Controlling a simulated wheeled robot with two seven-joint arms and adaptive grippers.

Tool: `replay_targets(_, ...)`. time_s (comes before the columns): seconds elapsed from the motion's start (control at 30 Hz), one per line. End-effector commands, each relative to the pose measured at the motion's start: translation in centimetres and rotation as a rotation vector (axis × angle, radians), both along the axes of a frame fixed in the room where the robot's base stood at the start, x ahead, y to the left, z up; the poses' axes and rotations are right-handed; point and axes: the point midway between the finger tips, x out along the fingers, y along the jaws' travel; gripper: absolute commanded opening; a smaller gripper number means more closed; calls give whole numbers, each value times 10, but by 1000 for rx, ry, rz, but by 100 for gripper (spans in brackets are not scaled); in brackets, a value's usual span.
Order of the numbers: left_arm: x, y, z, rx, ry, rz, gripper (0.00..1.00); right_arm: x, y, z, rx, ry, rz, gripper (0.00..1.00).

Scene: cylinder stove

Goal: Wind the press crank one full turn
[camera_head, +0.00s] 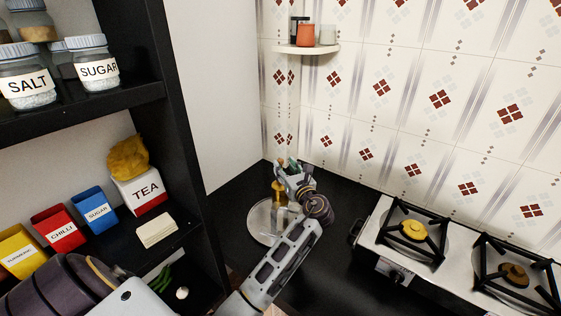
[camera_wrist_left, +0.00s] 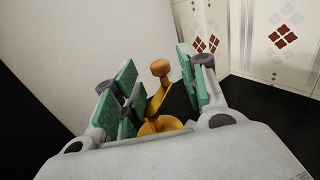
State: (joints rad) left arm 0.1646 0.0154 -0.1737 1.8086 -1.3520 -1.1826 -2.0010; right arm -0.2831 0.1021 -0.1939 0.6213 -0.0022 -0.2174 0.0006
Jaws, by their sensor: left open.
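The brass press crank (camera_wrist_left: 157,97) with its round knob (camera_wrist_left: 160,67) stands upright between the fingers in the left wrist view. A bit of the brass press (camera_head: 278,192) shows in the head view at the back corner of the black counter, over a round silver plate (camera_head: 259,222). My left gripper (camera_head: 289,165) is at the press; it also shows in the left wrist view (camera_wrist_left: 158,80), with green pads on both sides of the crank and gaps beside it. It is open. The lower press is mostly hidden by my gripper. My right gripper is not in view.
A stove (camera_head: 420,240) with black grates stands to the right. A black shelf (camera_head: 85,112) with jars, tins and a tea box (camera_head: 140,190) is close on the left. A small corner shelf (camera_head: 306,48) holds cups above. The counter between plate and stove is clear.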

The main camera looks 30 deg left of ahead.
Motion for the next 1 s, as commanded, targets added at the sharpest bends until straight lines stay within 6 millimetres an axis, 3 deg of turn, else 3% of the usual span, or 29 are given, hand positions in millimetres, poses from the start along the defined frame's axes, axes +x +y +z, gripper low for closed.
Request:
replay_targets(0.3, 21, 30, 1, 1, 0, 2, 42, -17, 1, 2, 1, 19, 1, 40)
replay_targets(0.47, 26, 37, 0, 0, 1, 0, 42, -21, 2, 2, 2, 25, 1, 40)
replay_targets(0.8, 27, 38, 0, 0, 0, 0, 42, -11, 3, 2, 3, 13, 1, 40)
replay_targets(1.0, 26, 38, 0, 0, 0, 0, 17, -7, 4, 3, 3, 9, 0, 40)
